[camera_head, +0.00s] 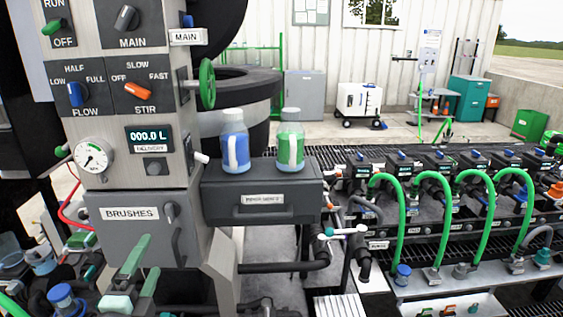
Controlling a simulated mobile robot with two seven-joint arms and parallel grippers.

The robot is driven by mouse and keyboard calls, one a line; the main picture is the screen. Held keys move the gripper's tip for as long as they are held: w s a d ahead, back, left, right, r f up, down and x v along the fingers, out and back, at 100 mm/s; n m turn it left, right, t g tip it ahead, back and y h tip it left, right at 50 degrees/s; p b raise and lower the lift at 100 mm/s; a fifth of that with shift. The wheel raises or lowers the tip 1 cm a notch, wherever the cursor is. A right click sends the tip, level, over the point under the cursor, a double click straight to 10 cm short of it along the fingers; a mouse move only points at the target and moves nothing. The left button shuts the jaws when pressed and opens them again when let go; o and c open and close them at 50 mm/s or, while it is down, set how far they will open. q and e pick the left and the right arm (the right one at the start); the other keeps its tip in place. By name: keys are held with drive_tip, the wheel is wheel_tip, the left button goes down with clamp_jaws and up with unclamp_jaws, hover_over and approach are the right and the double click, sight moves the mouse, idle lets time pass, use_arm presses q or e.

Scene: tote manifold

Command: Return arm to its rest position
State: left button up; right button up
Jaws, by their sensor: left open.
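My left gripper is hard to make out among the dark shapes at the left side of the picture; it is open, and I see nothing held in it. My right gripper is not in view. A grey control column (115,55) with knobs and a gauge (94,155) stands close in front at the left. Below it is a grey box labelled BRUSHES (130,214). Green handles (133,256) stick up at the lower left.
A blue bottle (236,148) and a green bottle (290,148) stand on a dark drawer unit (225,200). A green handwheel (207,83) juts from the column. A manifold with green hoses (448,215) fills the right. Open floor lies behind.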

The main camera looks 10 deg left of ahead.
use_arm(q)
drive_tip(key=s+d+f+n+g+h, duration=0.1)
drive_tip(key=d+f+n+g+h, duration=0.15)
drive_tip(key=f, duration=0.75)
drive_tip(key=s+d+f+n+g+h, duration=0.1)
drive_tip(key=s+d+f+n+g, duration=0.15)
drive_tip(key=f, duration=0.65)
drive_tip(key=s+d+f+n+g+h, duration=0.1)
drive_tip(key=s+d+f+n, duration=0.3)
drive_tip(key=f, duration=0.4)
drive_tip(key=s+d+f+n+g+h, duration=0.2)
drive_tip(key=s+d+f+n, duration=0.2)
drive_tip(key=s+f, duration=0.3)
drive_tip(key=shift+d+f, duration=0.75)
drive_tip(key=shift+s, duration=0.1)
